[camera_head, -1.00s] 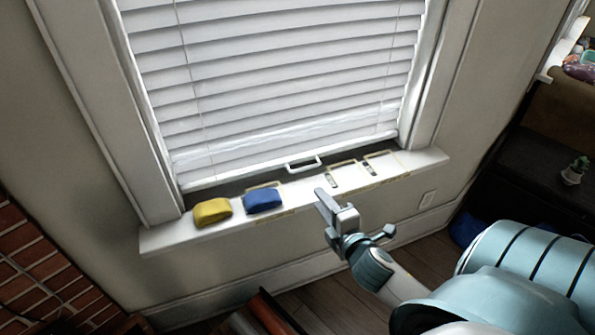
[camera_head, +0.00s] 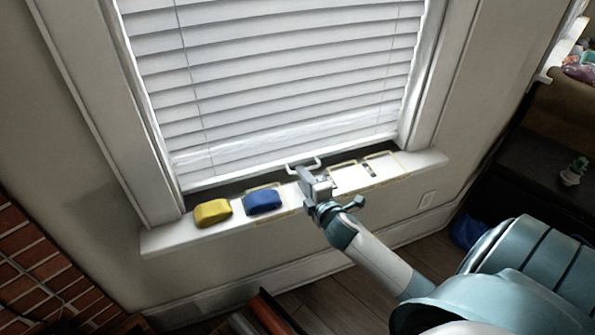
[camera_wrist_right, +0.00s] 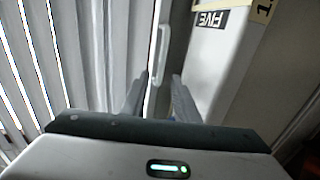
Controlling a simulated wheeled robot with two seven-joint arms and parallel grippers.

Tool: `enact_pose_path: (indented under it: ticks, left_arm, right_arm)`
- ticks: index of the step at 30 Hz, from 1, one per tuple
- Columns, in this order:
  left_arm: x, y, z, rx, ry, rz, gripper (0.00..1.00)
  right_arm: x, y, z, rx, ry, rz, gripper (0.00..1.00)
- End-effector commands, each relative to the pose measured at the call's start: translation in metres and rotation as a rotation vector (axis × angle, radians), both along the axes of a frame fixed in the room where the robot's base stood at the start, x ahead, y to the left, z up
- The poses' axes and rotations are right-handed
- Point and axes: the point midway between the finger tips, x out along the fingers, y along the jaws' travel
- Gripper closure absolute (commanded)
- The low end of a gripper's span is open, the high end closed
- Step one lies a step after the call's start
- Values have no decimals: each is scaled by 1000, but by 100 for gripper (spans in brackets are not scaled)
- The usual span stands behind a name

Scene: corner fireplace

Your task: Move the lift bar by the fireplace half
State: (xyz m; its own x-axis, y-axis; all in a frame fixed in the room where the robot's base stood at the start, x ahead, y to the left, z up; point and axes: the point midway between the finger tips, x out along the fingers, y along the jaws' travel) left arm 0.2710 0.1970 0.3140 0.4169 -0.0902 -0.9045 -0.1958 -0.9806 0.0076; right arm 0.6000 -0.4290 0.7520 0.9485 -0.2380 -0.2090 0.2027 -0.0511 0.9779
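The lift bar, a pale handle (camera_head: 305,163), sits at the bottom edge of the white window blind (camera_head: 270,85) above the sill. My right gripper (camera_head: 304,176) is just in front of it, over the sill. In the right wrist view the handle (camera_wrist_right: 155,52) stands out ahead, in line with the gap between the two fingers (camera_wrist_right: 157,98). The fingers are apart, and I see no firm contact with the handle. Part of the handle is hidden behind the gripper in the head view. My left gripper is not in view.
On the sill (camera_head: 170,238) are a yellow pouch (camera_head: 213,212) and a blue pouch (camera_head: 263,201), left of my right gripper. Brick (camera_head: 35,255) stands at lower left.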

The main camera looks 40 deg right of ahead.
Motion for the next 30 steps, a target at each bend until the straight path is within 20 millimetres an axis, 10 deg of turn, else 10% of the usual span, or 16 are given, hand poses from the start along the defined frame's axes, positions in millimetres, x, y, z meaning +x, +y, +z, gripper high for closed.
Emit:
enact_pose_path:
  ticks: [9, 22, 26, 30]
  left_arm:
    - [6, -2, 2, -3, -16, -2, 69]
    - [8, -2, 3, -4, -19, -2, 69]
    - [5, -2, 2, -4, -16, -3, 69]
    - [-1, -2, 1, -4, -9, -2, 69]
  right_arm:
    - [40, -10, -8, -1, -1, 1, 72]
    - [47, -11, -11, 0, 0, 1, 72]
    - [47, -11, -11, 0, 0, 1, 99]
    - [47, -11, -10, 0, 0, 1, 100]
